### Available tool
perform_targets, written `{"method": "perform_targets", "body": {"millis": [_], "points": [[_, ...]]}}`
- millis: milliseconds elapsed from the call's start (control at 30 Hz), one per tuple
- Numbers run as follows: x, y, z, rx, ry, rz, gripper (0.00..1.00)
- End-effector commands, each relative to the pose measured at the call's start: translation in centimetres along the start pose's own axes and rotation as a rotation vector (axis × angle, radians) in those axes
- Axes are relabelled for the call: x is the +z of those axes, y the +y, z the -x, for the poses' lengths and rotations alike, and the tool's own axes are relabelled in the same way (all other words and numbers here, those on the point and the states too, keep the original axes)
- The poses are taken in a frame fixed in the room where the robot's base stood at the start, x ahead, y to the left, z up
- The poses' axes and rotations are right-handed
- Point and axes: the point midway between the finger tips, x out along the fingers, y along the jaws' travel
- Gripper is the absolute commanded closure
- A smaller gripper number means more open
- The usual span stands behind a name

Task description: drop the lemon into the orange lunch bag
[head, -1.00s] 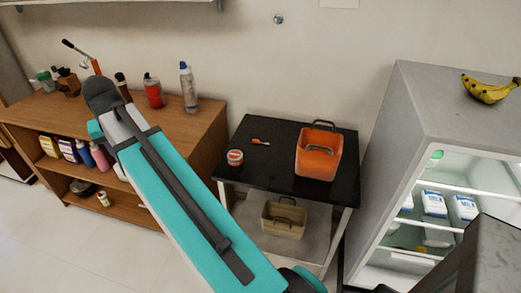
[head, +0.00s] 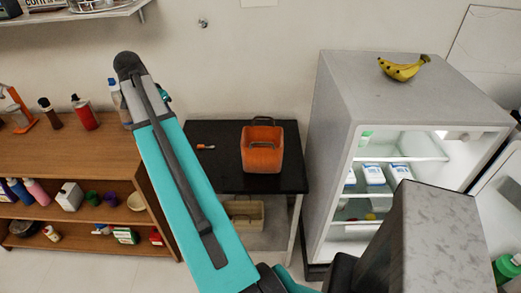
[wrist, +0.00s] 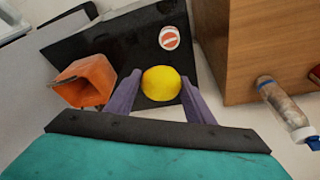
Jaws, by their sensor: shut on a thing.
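The orange lunch bag (head: 262,154) stands upright on a small black table (head: 228,181) in the head view, its top open and its handle raised. It also shows at the left in the wrist view (wrist: 86,82). The yellow lemon (wrist: 161,83) sits between the two purple fingers of my gripper (wrist: 160,88) in the wrist view. My gripper is shut on it and holds it to the right of the bag in that view, apart from it. In the head view my arm hides the gripper and the lemon.
A wooden shelf (head: 75,160) with bottles stands left. An open fridge (head: 332,150) with bananas (head: 403,68) on top stands right. A beige bag (head: 244,214) sits below the table.

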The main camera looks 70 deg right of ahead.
Motion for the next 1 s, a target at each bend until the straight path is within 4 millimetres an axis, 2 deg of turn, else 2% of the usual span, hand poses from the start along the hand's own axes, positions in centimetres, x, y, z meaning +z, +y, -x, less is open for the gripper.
{"method": "perform_targets", "body": {"millis": [33,100,500,800,1000], "points": [[-1.8,0.9,-0.1,0.018,0.0,-0.056,0.75],[-3.7,2.3,-0.6,0.043,-0.001,-0.134,0.75],[-13.8,11.4,-2.6,0.177,-0.001,-0.569,0.75],[-19.9,19.3,-3.7,0.275,-0.001,-0.884,0.75],[-22.7,23.9,-4.2,0.327,0.0,-1.053,0.75]]}}
